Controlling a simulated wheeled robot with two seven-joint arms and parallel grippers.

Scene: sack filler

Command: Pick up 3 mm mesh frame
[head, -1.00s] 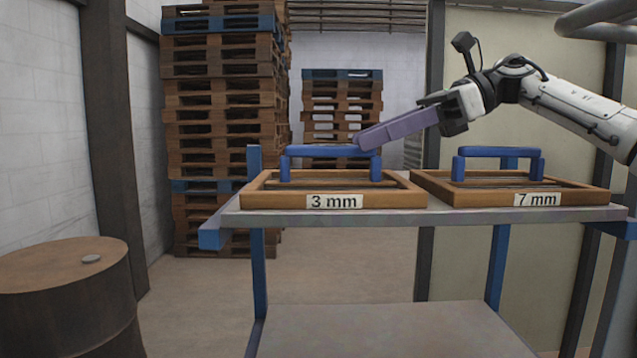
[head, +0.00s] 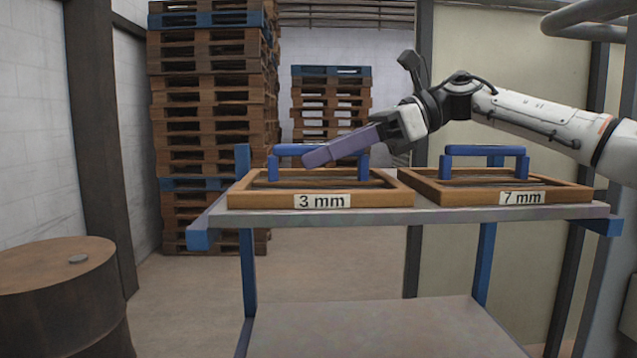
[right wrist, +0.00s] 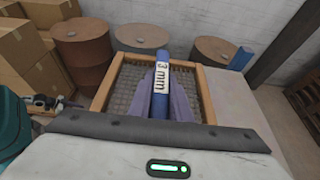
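The 3 mm mesh frame (head: 245,199) is a wooden frame with a blue handle (head: 288,150) and a "3 mm" label, lying on the left part of a grey shelf. My right gripper (head: 320,158) has purple fingers that reach down to the handle and cover part of it. In the right wrist view the blue handle (right wrist: 163,58) runs between the two fingers (right wrist: 162,95), with the mesh below. The fingers look open on either side of the handle; contact cannot be made out. My left gripper is not in view.
A 7 mm mesh frame (head: 450,198) with a blue handle lies to the right on the same shelf (head: 400,214). A brown drum (head: 50,290) stands at the lower left. Pallet stacks (head: 208,100) stand behind. The right wrist view shows more drums and cardboard boxes (right wrist: 20,55).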

